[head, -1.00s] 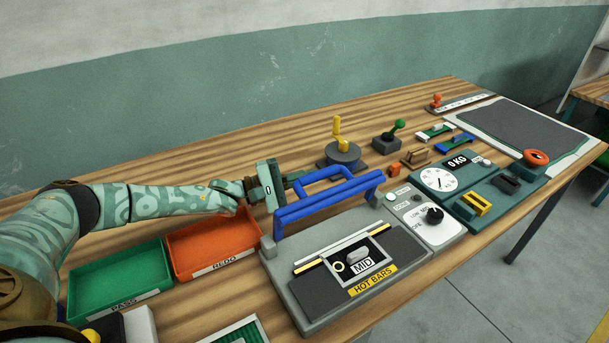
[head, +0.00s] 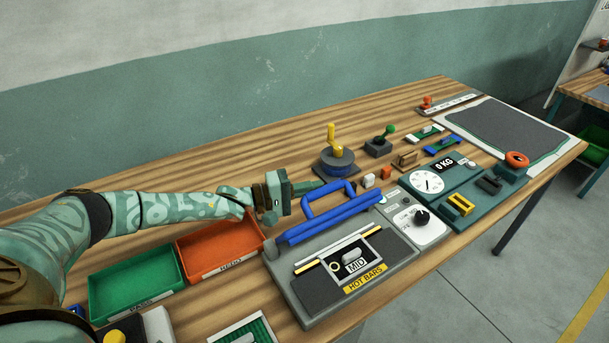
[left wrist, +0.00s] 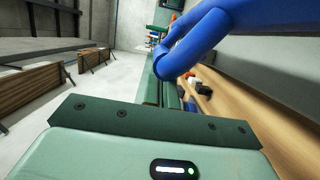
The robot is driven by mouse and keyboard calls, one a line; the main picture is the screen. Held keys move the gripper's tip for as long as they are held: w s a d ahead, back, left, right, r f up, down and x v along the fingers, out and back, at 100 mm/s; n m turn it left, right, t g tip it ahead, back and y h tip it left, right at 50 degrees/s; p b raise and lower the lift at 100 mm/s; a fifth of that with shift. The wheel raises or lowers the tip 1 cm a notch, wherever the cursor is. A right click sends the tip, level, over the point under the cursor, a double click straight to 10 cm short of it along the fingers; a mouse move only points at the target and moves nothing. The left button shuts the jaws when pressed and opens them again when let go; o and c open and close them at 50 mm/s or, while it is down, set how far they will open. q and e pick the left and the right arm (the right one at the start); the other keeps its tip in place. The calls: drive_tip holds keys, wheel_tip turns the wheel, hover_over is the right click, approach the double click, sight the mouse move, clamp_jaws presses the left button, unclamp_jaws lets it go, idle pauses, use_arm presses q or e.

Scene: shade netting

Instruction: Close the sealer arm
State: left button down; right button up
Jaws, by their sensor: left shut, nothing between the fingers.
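The sealer (head: 300,299) is a grey machine with a dark pad and a yellow HOT BARS label. Its blue sealer arm (head: 338,216) stands along the rear of the base, raised off the front pad, with a blue loop handle on it. My left gripper (head: 308,187) is shut and empty, behind and left of the handle; the handle partly overlaps its fingertips, and I cannot tell whether they touch. In the left wrist view the blue handle (left wrist: 205,40) crosses close beside the green fingers (left wrist: 168,92). My right gripper is out of view.
Red-orange REDO (head: 218,247) and green PASS (head: 135,283) trays lie left of the sealer. A dial panel (head: 418,222) and a teal scale (head: 470,190) stand to its right. A yellow-handled turntable (head: 336,163) is behind. The back strip of the table is mostly clear.

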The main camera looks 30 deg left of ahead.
sight(331, 217)
use_arm(q)
drive_tip(key=s+d+m+p, duration=0.1)
drive_tip(key=m+p, duration=0.1)
drive_tip(key=s+d+m+y+p, duration=0.1)
drive_tip(key=d+m+p, duration=0.1)
drive_tip(key=p, duration=0.1)
drive_tip(key=s+d+m+p, duration=0.1)
drive_tip(key=d+p, duration=0.1)
drive_tip(key=shift+r+m+g+y+p, duration=0.25)
drive_tip(key=shift+m+g+y+p, duration=0.05)
drive_tip(key=shift+m+g, duration=0.1)
drive_tip(key=shift+s+d+f+m+p, duration=0.35)
drive_tip(key=shift+d+m+p, duration=0.25)
drive_tip(key=shift+m, duration=0.1)
drive_tip(key=shift+s+d+f+m+y+p, duration=0.35)
drive_tip(key=shift+d+f+m+y+p, duration=0.15)
drive_tip(key=shift+m, duration=0.3)
drive_tip(key=shift+s+d+f, duration=0.15)
drive_tip(key=shift+d+f, duration=0.2)
drive_tip(key=shift+d, duration=0.05)
drive_tip(key=p+v, duration=0.1)
drive_tip(key=v, duration=1.5)
drive_tip(key=shift+s, duration=0.2)
drive_tip(key=shift+r+p, duration=0.1)
drive_tip(key=shift+p, duration=0.2)
